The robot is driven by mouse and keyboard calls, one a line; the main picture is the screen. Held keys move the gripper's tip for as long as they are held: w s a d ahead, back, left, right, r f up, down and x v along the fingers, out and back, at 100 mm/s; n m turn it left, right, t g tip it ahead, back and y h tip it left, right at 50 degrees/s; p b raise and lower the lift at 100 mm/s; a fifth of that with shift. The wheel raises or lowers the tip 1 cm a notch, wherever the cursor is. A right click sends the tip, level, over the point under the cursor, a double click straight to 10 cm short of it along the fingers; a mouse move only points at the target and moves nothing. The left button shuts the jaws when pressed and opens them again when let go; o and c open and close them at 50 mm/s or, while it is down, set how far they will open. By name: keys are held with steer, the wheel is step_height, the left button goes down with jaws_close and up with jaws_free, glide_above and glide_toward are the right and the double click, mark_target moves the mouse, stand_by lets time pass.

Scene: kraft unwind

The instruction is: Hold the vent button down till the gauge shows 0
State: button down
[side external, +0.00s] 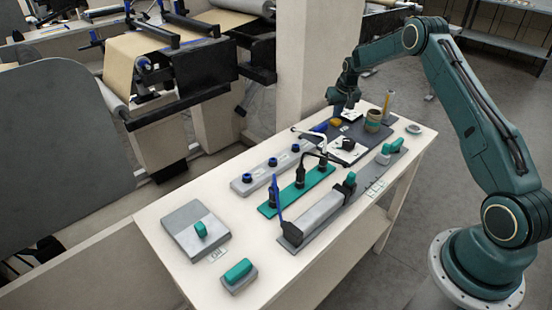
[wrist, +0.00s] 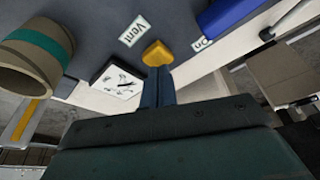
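The yellow vent button (wrist: 158,53) sits on a dark panel beside a white label reading "Vent" (wrist: 134,31). It also shows in the side view (side external: 336,122). My gripper (wrist: 158,70) has its two fingers together, with nothing seen between them. The tips are at the near edge of the button in the wrist view, partly covering it; I cannot tell whether they press it. In the side view my gripper (side external: 341,112) points down at the panel. The gauge (wrist: 120,83) is a black-cased white dial left of my fingers; its reading is too small to tell.
A brown roll with a teal band (wrist: 38,50) stands left of the gauge. A blue block (wrist: 225,14) lies right of the button, beside a partly hidden label. Several fixtures with teal handles and blue knobs cover the bench (side external: 160,243) further forward.

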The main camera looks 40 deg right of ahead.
steer(key=shift+f, duration=0.75)
stand_by(2.5)
steer(key=shift+r, duration=2.55)
